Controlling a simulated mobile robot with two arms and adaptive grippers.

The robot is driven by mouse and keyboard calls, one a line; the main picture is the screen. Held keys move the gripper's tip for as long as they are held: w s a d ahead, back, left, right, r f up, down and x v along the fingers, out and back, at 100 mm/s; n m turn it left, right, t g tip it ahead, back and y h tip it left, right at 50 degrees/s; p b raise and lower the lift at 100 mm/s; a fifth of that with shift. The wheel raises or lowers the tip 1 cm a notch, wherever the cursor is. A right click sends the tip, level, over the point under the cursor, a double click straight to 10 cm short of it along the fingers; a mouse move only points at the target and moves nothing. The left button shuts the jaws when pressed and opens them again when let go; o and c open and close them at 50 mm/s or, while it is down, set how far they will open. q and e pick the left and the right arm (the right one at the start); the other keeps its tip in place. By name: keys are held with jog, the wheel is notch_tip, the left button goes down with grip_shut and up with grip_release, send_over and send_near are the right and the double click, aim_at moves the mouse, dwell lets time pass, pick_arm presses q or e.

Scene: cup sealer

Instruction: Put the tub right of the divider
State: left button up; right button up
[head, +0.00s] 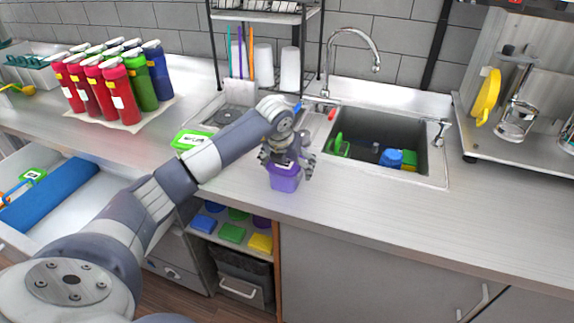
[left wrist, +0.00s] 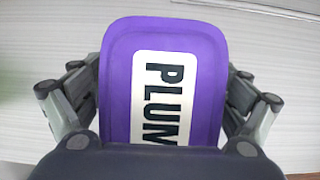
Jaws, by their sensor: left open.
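The purple tub (head: 284,180) stands on the counter in front of the sink. Its lid, with a white label reading "PLUM" in part, fills the middle of the left wrist view (left wrist: 115,80). My left gripper (head: 286,166) is above the tub, with its open fingers on either side of it. In the left wrist view a gap seems to show beside the lid; contact is unclear. A long blue bar (head: 50,192), which may be the divider, lies across the open drawer (head: 85,212) at left. My right gripper is out of view.
A green-lidded tub (head: 190,139) stands on the counter behind my left arm. Another green-labelled item (head: 33,175) is in the drawer. Red, green and blue bottles (head: 105,85) stand at the back left. The sink (head: 375,150) is right of the tub. The counter's right front is clear.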

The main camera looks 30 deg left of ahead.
pick_arm(q)
jog(key=shift+w+f, duration=0.15)
jog(key=shift+f, duration=0.1)
jog(key=shift+r, duration=0.1)
jog(key=c, duration=1.4)
jog(key=shift+o, duration=0.2)
jog(key=shift+r, duration=0.15)
